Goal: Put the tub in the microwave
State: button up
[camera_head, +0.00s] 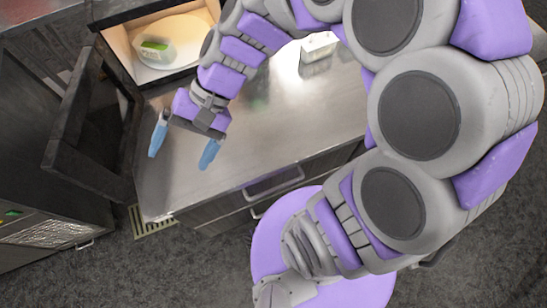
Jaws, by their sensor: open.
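The tub (154,50), a small clear container with green in it, sits on the pale round plate inside the microwave (114,28) at the upper left. The microwave's dark door (88,135) hangs wide open to the left. My gripper (184,152) is open and empty, with its blue fingertips apart. It is over the metal counter in front of the microwave, outside it and clear of the tub. My arm hides part of the microwave's right side.
The steel counter (300,122) is mostly bare. A small white box-like object (319,47) stands at its back. Drawers with handles (273,182) are below the front edge. A dark appliance (45,232) stands at the lower left, and grey floor shows in front.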

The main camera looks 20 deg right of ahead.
jog(key=s+d+f+n+t+h, duration=0.1)
jog(key=s+d+h, duration=0.3)
jog(key=d, duration=0.5)
jog(key=s+d+f+n+t+h, duration=0.1)
jog(key=s+d+h, duration=0.4)
jog(key=d, duration=0.5)
jog(key=shift+s+f+n, duration=0.15)
jog(key=shift+s+n, duration=0.25)
jog(key=shift+s, duration=0.55)
